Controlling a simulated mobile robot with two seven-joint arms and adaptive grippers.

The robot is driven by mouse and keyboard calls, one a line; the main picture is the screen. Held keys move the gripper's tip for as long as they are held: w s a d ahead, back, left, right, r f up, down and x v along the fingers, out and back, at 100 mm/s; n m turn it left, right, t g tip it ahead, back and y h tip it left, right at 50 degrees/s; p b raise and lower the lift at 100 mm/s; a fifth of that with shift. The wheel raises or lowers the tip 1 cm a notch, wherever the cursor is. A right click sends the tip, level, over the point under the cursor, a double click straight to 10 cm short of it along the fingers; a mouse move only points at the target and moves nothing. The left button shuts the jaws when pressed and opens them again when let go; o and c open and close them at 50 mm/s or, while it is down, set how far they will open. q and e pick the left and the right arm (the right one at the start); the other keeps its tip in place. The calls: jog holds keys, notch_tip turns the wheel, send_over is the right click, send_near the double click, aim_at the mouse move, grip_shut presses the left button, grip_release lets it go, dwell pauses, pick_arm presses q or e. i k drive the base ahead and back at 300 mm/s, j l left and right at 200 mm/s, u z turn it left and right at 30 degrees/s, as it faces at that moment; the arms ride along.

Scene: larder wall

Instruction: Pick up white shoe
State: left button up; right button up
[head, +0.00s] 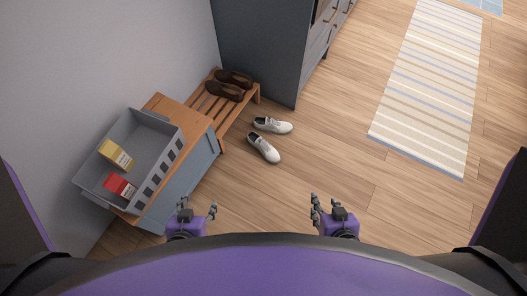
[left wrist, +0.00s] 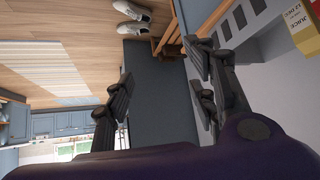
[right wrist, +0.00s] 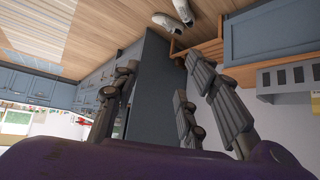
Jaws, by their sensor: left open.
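Two white shoes lie on the wooden floor in the head view, the farther white shoe (head: 272,125) beside the rack and the nearer white shoe (head: 264,147) just below it. Both also show at the top of the left wrist view (left wrist: 132,18) and the right wrist view (right wrist: 172,20). My left gripper (head: 197,208) is open and empty, below and left of the shoes in the head view. My right gripper (head: 328,204) has its fingers apart and holds nothing, below and right of the shoes. Neither gripper touches a shoe.
A slatted wooden rack (head: 214,104) holds brown shoes (head: 225,90). A grey crate (head: 94,173) with a yellow box (head: 116,155) and a red box (head: 119,186) stands on a cabinet (head: 189,174) at left. A dark cabinet (head: 262,50) stands behind. Floor right of the shoes is clear up to the striped rug (head: 425,90).

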aim_at(264, 146)
jog(key=i+l+z, duration=0.25)
jog(key=i+l, duration=0.45)
jog(key=i, duration=0.65)
